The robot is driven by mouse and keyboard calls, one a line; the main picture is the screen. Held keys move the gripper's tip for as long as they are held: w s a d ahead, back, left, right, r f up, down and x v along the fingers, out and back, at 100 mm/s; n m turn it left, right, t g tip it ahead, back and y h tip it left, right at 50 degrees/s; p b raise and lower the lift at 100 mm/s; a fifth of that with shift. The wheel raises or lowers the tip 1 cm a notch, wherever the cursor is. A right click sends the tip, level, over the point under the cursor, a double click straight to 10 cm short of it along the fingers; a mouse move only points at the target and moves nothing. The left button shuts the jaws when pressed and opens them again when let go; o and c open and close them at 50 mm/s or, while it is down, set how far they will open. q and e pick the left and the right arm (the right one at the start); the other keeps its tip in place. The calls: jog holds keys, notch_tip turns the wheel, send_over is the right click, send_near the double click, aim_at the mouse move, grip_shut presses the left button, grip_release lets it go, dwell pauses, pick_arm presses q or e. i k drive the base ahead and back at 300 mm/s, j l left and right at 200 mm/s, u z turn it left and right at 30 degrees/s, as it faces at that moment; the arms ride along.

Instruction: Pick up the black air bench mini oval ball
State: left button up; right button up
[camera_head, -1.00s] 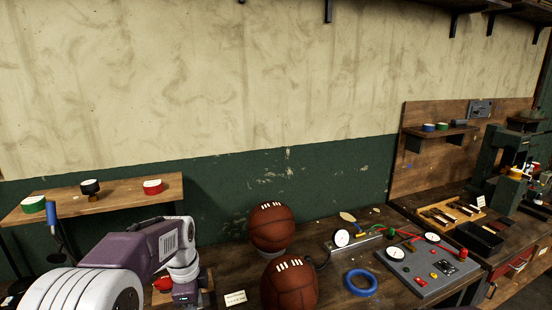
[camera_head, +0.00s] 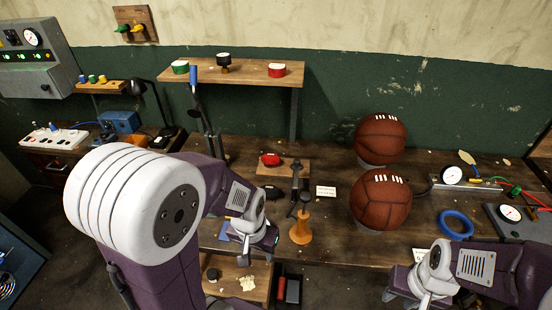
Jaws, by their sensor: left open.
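A small dark rounded object (camera_head: 272,192), which may be the black mini oval ball, sits on the bench just behind my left gripper, partly hidden by the wrist. My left gripper (camera_head: 258,252) is open and points down near the bench's front edge, with nothing visible between its fingers. My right gripper (camera_head: 405,298) is at the lower right, in front of the bench; its jaws are too unclear to judge. A red mini oval ball (camera_head: 270,159) rests on a wooden board behind the dark object.
Two brown leather balls (camera_head: 381,138) (camera_head: 381,200) stand right of centre. An orange-based wooden stand (camera_head: 300,232) is close right of my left gripper. A blue ring (camera_head: 455,224) lies at the right. A raised shelf (camera_head: 240,73) holds several small tins.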

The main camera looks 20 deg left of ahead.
aim_at(271, 192)
jog(key=i+l+u, duration=0.1)
jog(key=u, duration=1.95)
jog(key=i+l, duration=0.1)
jog(key=l, duration=0.6)
jog(key=i, duration=0.05)
